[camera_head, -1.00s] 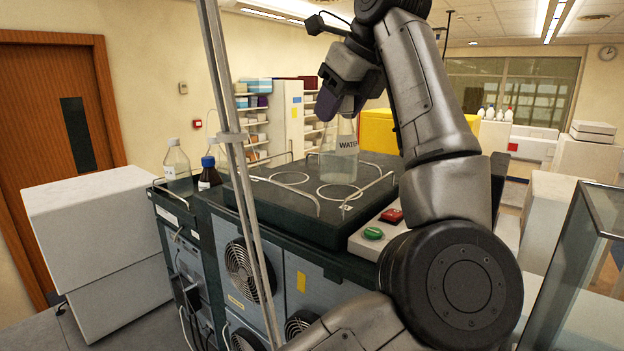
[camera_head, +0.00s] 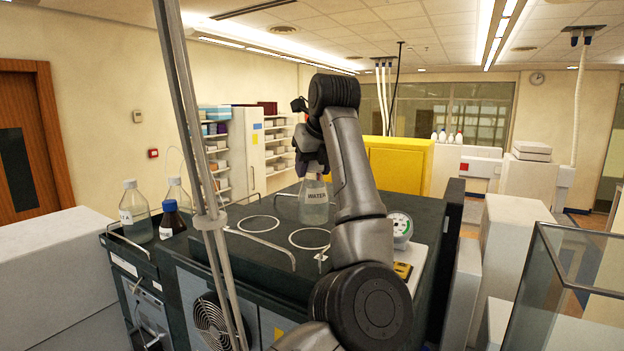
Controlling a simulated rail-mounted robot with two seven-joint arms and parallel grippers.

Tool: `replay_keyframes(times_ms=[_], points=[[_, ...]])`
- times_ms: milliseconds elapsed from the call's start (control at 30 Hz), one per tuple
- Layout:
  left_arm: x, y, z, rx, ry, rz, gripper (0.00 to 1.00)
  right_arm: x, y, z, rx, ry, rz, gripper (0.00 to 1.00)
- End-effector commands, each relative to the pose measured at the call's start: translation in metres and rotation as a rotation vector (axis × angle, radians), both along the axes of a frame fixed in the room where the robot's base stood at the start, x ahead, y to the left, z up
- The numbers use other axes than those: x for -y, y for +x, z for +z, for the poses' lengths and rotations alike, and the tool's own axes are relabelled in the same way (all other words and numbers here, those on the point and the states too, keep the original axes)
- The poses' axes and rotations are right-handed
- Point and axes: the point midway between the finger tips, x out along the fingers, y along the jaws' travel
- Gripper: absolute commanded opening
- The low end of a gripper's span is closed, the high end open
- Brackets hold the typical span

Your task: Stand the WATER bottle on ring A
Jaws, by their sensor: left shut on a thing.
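The WATER bottle (camera_head: 314,205) is a clear conical flask with a WATER label and clear liquid, upright over the dark platform (camera_head: 279,259). My left gripper (camera_head: 313,172) is shut on its neck from above; the fingers are partly hidden by my arm. Two pale rings are marked on the platform: a left ring (camera_head: 258,223) and a front ring (camera_head: 310,239). The bottle's base appears just behind the front ring; I cannot tell whether it touches the platform. A small tag (camera_head: 321,257) by the front ring is too small to read. My right gripper is out of view.
Low metal rails (camera_head: 266,242) edge the platform. A white-labelled clear bottle (camera_head: 136,215), another clear bottle (camera_head: 177,193) and a blue-capped brown bottle (camera_head: 171,222) stand at left. A round gauge (camera_head: 401,227) is right of my arm. A glass-sided case (camera_head: 570,285) stands at right.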

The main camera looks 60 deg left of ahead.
Motion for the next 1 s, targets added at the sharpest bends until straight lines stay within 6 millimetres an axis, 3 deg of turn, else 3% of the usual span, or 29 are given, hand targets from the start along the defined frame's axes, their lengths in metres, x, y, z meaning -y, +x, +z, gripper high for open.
replay_keyframes(times_ms=[267,633,1000], points=[[-0.012,0.005,-0.009,0.000,0.002,0.000,0.00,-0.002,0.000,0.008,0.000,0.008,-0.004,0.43],[-0.012,0.005,-0.043,0.000,0.002,0.001,0.00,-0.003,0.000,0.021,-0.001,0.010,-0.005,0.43],[-0.012,0.005,-0.048,0.002,0.002,0.000,0.00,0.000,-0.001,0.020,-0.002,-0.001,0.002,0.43]])
